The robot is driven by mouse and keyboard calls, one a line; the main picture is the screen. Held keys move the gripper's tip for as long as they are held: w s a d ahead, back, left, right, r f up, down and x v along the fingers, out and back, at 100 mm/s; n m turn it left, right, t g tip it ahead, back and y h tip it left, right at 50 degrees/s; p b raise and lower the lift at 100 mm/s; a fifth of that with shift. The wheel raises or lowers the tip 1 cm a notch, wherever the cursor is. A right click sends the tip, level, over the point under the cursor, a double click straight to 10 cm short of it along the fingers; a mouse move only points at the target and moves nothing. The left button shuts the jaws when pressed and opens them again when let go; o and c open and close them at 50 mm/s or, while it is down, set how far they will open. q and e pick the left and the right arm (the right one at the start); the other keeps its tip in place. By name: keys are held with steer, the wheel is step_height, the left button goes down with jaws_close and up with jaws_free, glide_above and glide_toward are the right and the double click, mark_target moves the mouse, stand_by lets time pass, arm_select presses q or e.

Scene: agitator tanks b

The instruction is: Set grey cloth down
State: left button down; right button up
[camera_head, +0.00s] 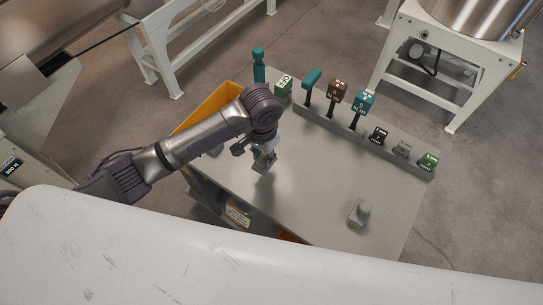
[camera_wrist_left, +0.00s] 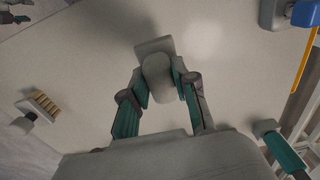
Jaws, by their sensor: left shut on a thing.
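My left gripper (camera_head: 264,154) points down over the grey table (camera_head: 310,195), near its left side. The cloth also shows below the fingers in the head view (camera_head: 263,168). I cannot tell whether it touches the tabletop. My right gripper is not in view.
A rail with several coloured, labelled blocks (camera_head: 363,101) lines the back edge. A yellow bin (camera_head: 209,107) is at the left. The table's middle is clear.

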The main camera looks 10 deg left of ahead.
arm_select(q)
steer(key=w, duration=0.1)
steer(key=w+f, duration=0.2)
steer(key=shift+w+d, duration=0.2)
steer(key=shift+d, duration=0.15)
steer(key=c, duration=1.9)
jaws_free()
step_height(320, 180, down, 4)
steer(key=shift+f+p, duration=0.1)
steer(key=shift+p, duration=0.4)
steer(key=o, duration=1)
steer(key=shift+r, duration=0.6)
step_height(320, 180, up, 11)
steer(key=shift+b, duration=0.55)
steer(key=shift+f, duration=0.1)
